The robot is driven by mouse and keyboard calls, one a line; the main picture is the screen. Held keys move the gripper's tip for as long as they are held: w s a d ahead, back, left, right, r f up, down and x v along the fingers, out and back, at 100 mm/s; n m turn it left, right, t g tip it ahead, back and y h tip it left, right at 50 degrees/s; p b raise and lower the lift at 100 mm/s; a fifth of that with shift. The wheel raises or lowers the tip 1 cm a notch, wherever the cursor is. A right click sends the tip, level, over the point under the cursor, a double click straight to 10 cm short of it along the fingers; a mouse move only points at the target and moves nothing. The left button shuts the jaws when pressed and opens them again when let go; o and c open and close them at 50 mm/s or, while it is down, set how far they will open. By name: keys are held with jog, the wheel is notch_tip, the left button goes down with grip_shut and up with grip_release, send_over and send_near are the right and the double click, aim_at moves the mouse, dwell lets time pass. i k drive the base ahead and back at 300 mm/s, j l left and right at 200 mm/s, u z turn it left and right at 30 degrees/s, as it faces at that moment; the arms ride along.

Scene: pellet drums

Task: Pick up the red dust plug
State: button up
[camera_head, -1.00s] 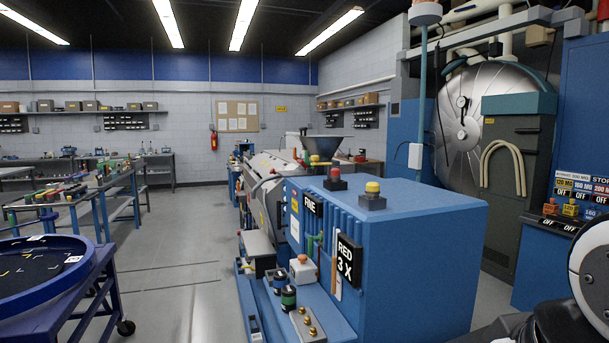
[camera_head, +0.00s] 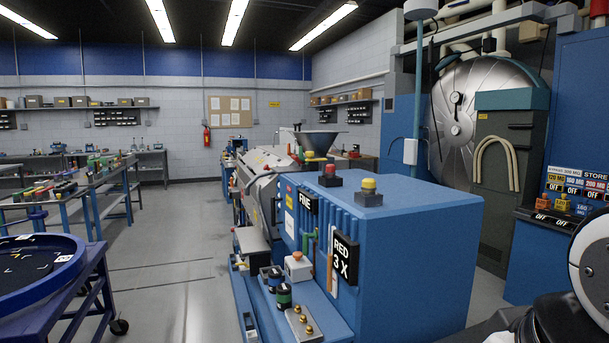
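No object is clearly a red dust plug. A red knob on a dark square base (camera_head: 329,176) stands on top of the blue machine (camera_head: 415,240); I cannot tell whether it is the plug. Small red pieces lie among coloured items on the left workbench (camera_head: 66,187), too small to make out. White and black parts of my arm (camera_head: 590,262) show at the lower right edge. My gripper is out of view.
A yellow knob (camera_head: 369,192) stands beside the red one. A round blue-rimmed tray on a wheeled stand (camera_head: 70,268) is at the lower left. Open floor (camera_head: 165,270) lies between the stand and the machine. A control panel (camera_head: 575,190) stands at the right.

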aim_at(330, 173)
jog(key=i+j+z, duration=0.4)
jog(key=j, duration=0.15)
jog(key=i+j+z, duration=0.4)
jog(key=j, duration=0.25)
jog(key=j+z, duration=0.2)
jog(key=j, duration=0.15)
jog(key=i+j+z, duration=0.2)
jog(key=j, duration=0.15)
jog(key=k, duration=0.1)
